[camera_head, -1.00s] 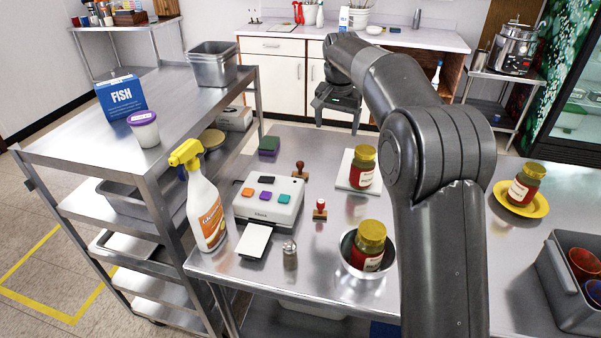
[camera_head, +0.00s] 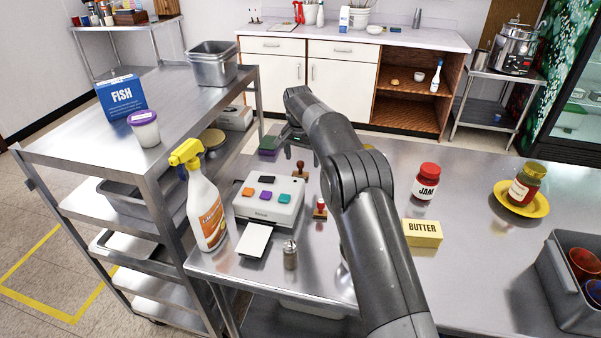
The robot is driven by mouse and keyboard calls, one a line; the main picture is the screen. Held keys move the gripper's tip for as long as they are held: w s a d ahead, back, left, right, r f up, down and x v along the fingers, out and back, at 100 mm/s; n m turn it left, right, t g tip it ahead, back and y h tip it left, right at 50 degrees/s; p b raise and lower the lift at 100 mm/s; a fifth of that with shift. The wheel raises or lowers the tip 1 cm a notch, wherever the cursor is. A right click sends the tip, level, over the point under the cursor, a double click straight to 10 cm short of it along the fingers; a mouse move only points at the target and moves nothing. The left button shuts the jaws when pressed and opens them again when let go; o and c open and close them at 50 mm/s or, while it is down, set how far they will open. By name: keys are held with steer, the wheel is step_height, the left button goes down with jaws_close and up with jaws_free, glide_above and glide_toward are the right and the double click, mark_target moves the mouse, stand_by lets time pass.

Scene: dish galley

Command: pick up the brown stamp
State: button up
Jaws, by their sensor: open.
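The brown stamp (camera_head: 300,171) stands upright on the steel table, behind the right end of the white button device; its knobbed brown handle shows. A second stamp (camera_head: 320,209), with red on it, stands nearer, beside my arm. My gripper (camera_head: 292,140) is open and appears empty, above the far edge of the table, higher in the picture than the brown stamp and not touching it. My arm partly hides its fingers, so their exact spread is hard to see.
The white device (camera_head: 268,203) with coloured buttons, a green-topped block (camera_head: 269,146), a spray bottle (camera_head: 206,208) and a small shaker (camera_head: 290,254) stand left of my arm. My arm covers the middle.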

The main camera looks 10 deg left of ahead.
mark_target(300, 162)
steer(key=shift+w+a+f, duration=0.15)
steer(key=shift+w+f, duration=0.05)
steer(key=shift+f, duration=1.15)
steer(key=shift+w+a+f, duration=0.15)
steer(key=shift+f, duration=1.2)
steer(key=shift+c, duration=0.3)
steer(key=c, duration=1)
